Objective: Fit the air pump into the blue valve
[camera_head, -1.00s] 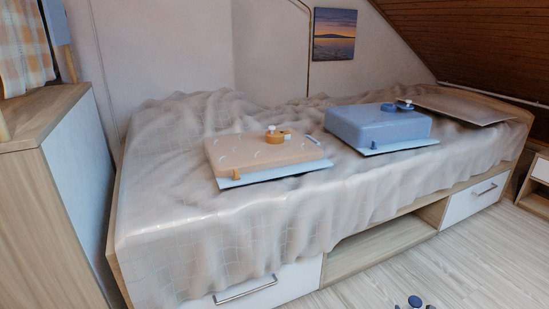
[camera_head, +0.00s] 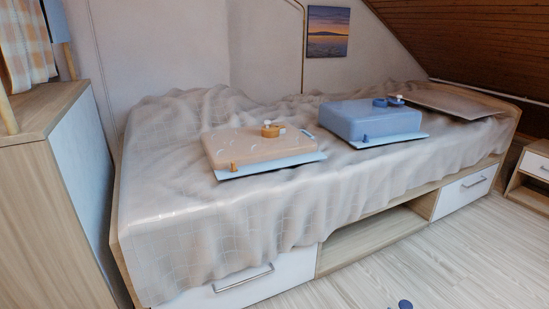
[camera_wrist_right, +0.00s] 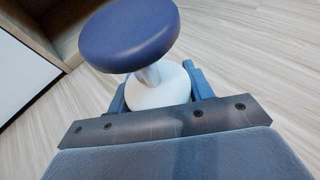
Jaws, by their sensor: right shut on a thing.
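The air pump (camera_wrist_right: 130,38) has a round dark blue top on a white body. My right gripper (camera_wrist_right: 158,94) is shut on the white body, with a finger on each side, and holds it over the floor. The pump's blue top also shows at the bottom edge of the head view (camera_head: 405,304). On the bed, a blue inflatable cushion (camera_head: 372,123) has a small blue stub (camera_head: 365,139) at its front and a blue round fitting (camera_head: 380,102) on top; I cannot tell which is the valve. The pump is well apart from the cushion. My left gripper is out of view.
An orange cushion (camera_head: 262,149) with an orange fitting (camera_head: 270,130) and stub (camera_head: 234,167) lies left of the blue one. The draped bed (camera_head: 200,225) has drawers (camera_head: 245,283) below. A wooden cabinet (camera_head: 35,190) stands left. The floor (camera_head: 460,250) at right is clear.

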